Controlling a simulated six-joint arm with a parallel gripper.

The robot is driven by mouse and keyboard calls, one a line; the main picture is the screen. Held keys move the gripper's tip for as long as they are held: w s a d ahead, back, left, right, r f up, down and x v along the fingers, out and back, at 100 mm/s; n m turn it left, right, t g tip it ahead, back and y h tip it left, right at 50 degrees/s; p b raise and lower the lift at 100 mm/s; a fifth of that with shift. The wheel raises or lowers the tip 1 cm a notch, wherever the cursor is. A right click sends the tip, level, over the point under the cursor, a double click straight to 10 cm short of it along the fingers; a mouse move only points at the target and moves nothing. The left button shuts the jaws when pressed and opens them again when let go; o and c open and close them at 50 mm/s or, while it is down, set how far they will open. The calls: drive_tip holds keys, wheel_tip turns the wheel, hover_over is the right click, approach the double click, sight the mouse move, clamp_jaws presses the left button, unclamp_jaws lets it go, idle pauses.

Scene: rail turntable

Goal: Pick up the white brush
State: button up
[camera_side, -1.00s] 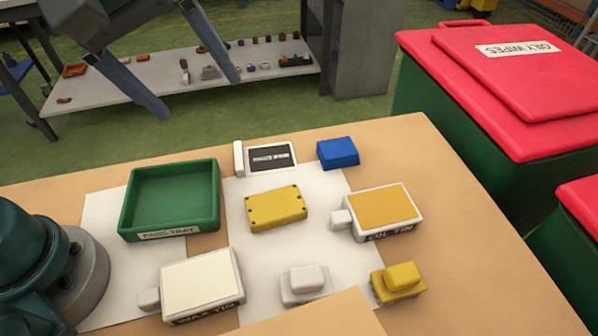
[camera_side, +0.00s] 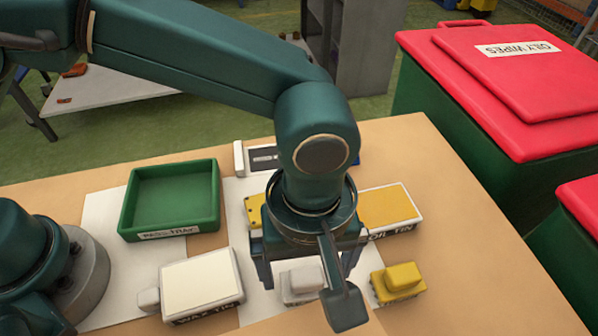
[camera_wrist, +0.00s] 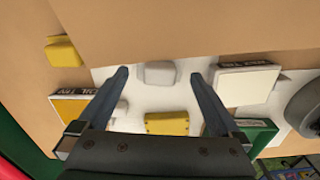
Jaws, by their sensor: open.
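The white brush (camera_side: 302,283) lies on a white sheet near the table's front, between the wax tin and the yellow brush. It also shows in the wrist view (camera_wrist: 160,73), between the tips of my two fingers. My gripper (camera_side: 307,275) is open and empty, pointing down over the brush. In the wrist view my gripper (camera_wrist: 160,76) has one finger to each side of the brush, with gaps. I cannot tell how far the fingertips are above the sheet. Part of the brush is hidden by my gripper in the side view.
The wax tin (camera_side: 202,278) stands left of the brush, the yellow brush (camera_side: 398,282) right. Behind are the oil tin (camera_side: 390,207) and a yellow box (camera_side: 255,211), both partly hidden. The green pass tray (camera_side: 127,215) stands back left. Red-lidded bins (camera_side: 500,100) stand beyond the table's right edge.

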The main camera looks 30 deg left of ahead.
drive_tip(key=shift+f, duration=1.25)
drive_tip(key=c, duration=1.2)
drive_tip(key=shift+r, duration=0.1)
drive_tip(key=shift+r, duration=0.55)
wheel_tip(320, 180, up, 3)
drive_tip(key=shift+w+f, duration=0.1)
drive_tip(key=shift+f, duration=0.1)
drive_tip(key=w+a+r, duration=0.5)
drive_tip(key=a+r, duration=0.2)
drive_tip(key=a, duration=0.3)
drive_tip(key=shift+w+a, duration=0.15)
drive_tip(key=shift+a, duration=0.05)
